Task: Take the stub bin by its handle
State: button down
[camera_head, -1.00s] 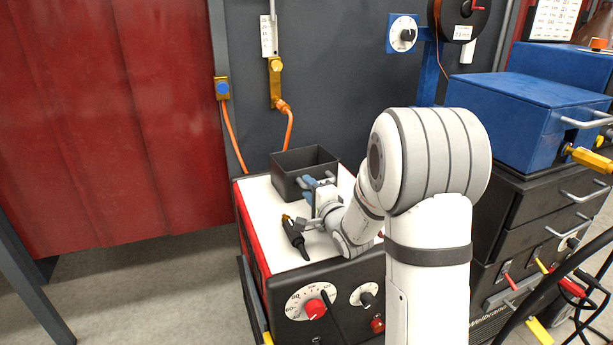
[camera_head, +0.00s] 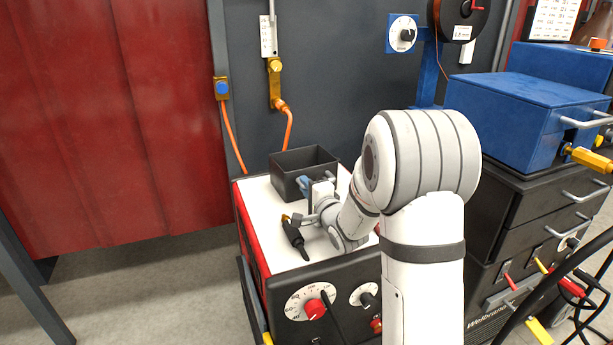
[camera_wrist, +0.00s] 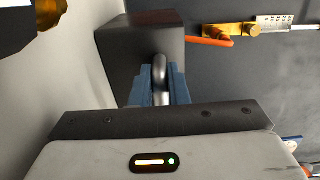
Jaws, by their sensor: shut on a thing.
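The stub bin (camera_head: 289,164) is a dark, open-topped box on the white top of the red-sided machine. In the wrist view the bin (camera_wrist: 116,50) stands straight ahead of my gripper, with its grey bar handle (camera_wrist: 160,72) facing me. My gripper (camera_head: 304,184) reaches the bin's near side. In the wrist view its blue fingers (camera_wrist: 157,84) are shut on the handle, one on each side of it. The bin sits upright. Part of its near wall is hidden behind my gripper.
A black torch (camera_head: 295,238) lies on the white top (camera_head: 262,208) just left of my wrist. Orange hoses (camera_head: 288,127) hang on the grey wall behind. A blue box (camera_head: 520,112) on a dark drawer cabinet (camera_head: 545,215) stands at the right. A red curtain (camera_head: 100,120) hangs at the left.

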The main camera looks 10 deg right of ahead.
jog(key=shift+r, duration=0.2)
dwell(0.4)
jog(key=shift+r+p, duration=2)
jog(key=shift+r, duration=0.9)
